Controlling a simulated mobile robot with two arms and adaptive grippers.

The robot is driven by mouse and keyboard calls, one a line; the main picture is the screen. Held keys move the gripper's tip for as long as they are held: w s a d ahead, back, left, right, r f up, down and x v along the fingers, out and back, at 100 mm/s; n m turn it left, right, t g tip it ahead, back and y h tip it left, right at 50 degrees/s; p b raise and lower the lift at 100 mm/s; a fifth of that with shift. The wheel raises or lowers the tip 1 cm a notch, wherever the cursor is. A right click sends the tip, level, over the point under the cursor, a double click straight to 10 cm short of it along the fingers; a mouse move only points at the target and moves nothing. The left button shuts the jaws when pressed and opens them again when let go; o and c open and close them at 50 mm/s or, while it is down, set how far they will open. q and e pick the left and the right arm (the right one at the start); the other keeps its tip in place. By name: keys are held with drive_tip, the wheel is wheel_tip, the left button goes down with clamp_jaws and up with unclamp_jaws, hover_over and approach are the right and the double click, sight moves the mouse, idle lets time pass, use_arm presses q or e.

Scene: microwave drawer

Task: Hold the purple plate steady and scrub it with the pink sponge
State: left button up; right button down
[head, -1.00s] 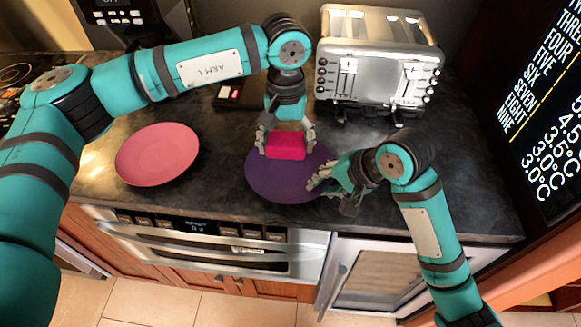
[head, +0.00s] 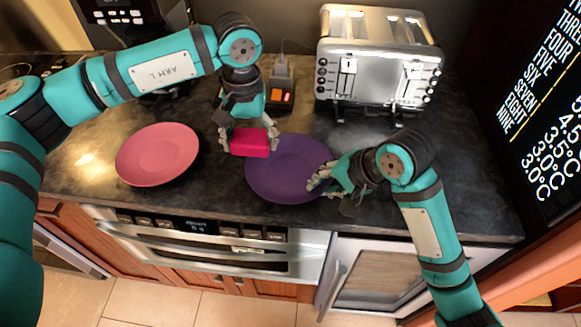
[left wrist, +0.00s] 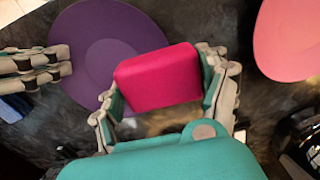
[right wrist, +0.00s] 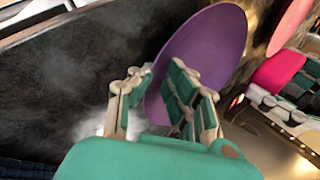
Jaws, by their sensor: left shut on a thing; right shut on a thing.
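The purple plate (head: 290,175) lies on the dark counter in the head view. My right gripper (head: 322,180) is shut on its right rim; the right wrist view shows the fingers on either side of the plate (right wrist: 208,45). My left gripper (head: 249,140) is shut on the pink sponge (head: 249,146). The sponge is at the plate's upper left edge in the head view. In the left wrist view the sponge (left wrist: 160,78) sits between both fingers and overlaps part of the plate (left wrist: 100,45). I cannot tell whether sponge and plate touch.
A pink plate (head: 157,154) lies on the counter to the left. A silver toaster (head: 378,65) stands behind the purple plate. A small dark device with an orange-lit display (head: 281,96) is behind the sponge. An oven (head: 210,245) is below the counter's front edge.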

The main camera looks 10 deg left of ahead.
drive_tip(key=shift+f, duration=0.15)
drive_tip(key=c, duration=1.3)
unclamp_jaws()
drive_tip(key=shift+o, duration=0.2)
drive_tip(key=v, duration=1.2)
drive_tip(key=shift+w, duration=0.1)
drive_tip(key=shift+d, duration=0.1)
